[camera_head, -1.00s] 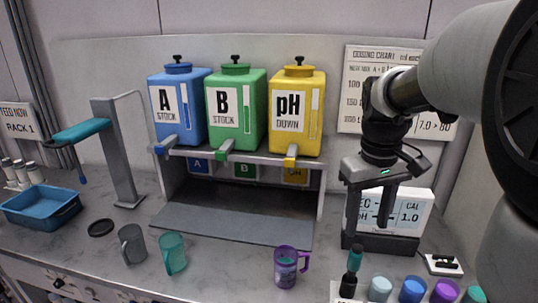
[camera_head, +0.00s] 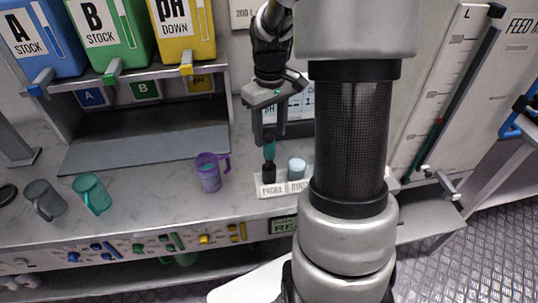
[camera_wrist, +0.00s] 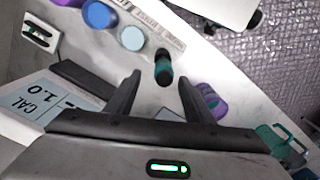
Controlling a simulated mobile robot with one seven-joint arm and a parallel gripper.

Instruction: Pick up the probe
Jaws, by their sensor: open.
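The probe (camera_head: 269,150), with a teal upper part and a black lower part, stands upright at the left end of a white labelled strip (camera_head: 272,190) on the counter. My gripper (camera_head: 268,134) is open and points down just above the probe. In the wrist view the probe (camera_wrist: 164,68) shows just beyond the gap between the two fingertips (camera_wrist: 160,82), with nothing held. I cannot tell from these views whether a finger touches it.
A pale blue cup (camera_head: 297,168) stands right of the probe; my arm hides what lies further right. A purple mug (camera_head: 208,172) stands to the left, with teal (camera_head: 92,193) and grey (camera_head: 44,200) mugs further left. A meter display (camera_wrist: 40,97) is close behind.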

